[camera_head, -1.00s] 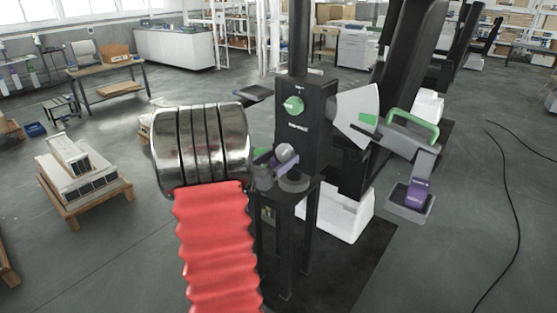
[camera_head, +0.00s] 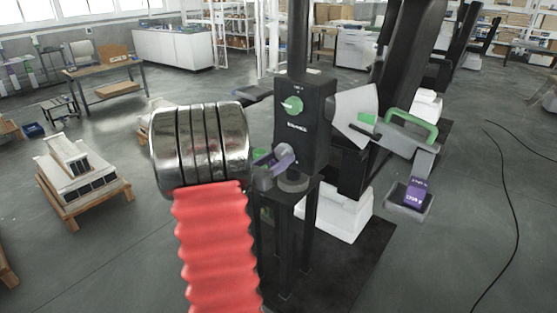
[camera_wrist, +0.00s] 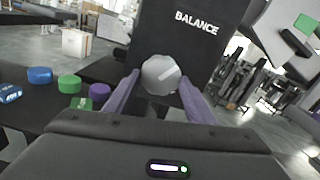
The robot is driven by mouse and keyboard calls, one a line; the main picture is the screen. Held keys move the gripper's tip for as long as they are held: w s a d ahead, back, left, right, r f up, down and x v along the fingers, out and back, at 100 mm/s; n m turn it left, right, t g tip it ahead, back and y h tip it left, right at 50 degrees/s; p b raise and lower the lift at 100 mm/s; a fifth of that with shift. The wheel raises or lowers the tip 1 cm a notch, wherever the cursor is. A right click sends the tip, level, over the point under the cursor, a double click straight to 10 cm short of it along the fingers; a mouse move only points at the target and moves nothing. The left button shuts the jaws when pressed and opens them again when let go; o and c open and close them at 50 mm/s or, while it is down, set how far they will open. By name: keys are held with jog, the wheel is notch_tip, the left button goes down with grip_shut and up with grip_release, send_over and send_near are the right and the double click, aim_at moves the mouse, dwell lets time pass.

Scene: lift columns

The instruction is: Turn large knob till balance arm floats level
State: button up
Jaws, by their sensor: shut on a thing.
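A black box labelled BALANCE (camera_head: 318,125) stands on a black stand. The large grey knob (camera_wrist: 160,74) is on its face, with a pale slanted mark. My gripper (camera_wrist: 160,85) has its purple fingers on either side of this knob and is shut on it. In the head view my gripper (camera_head: 275,162) hides most of the knob. The balance arm (camera_head: 400,140) is to the right of the box, in front of a white fan-shaped plate (camera_head: 350,112) with a green patch. It slopes in the picture; I cannot tell whether it is level. A purple block (camera_head: 416,191) hangs below its end.
A smaller green knob (camera_head: 293,105) sits higher on the box. Several coloured pieces, including a blue one (camera_wrist: 40,75) and a green one (camera_wrist: 69,84), lie on a dark surface left of my gripper. A black cable (camera_head: 510,190) lies on the floor at right.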

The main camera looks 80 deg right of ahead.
jog(key=shift+w+d+m, duration=0.1)
jog(key=shift+d+m, duration=0.1)
jog(key=shift+m, duration=0.5)
jog(key=m, duration=0.4)
jog(key=shift+w+d+r+m, duration=0.1)
jog(key=shift+w+m, duration=0.05)
jog(key=shift+m, duration=0.15)
jog(key=m, duration=0.6)
jog(key=shift+w+m, duration=0.1)
jog(key=shift+m, duration=0.2)
jog(key=o, duration=1.1)
jog(key=shift+c, duration=0.2)
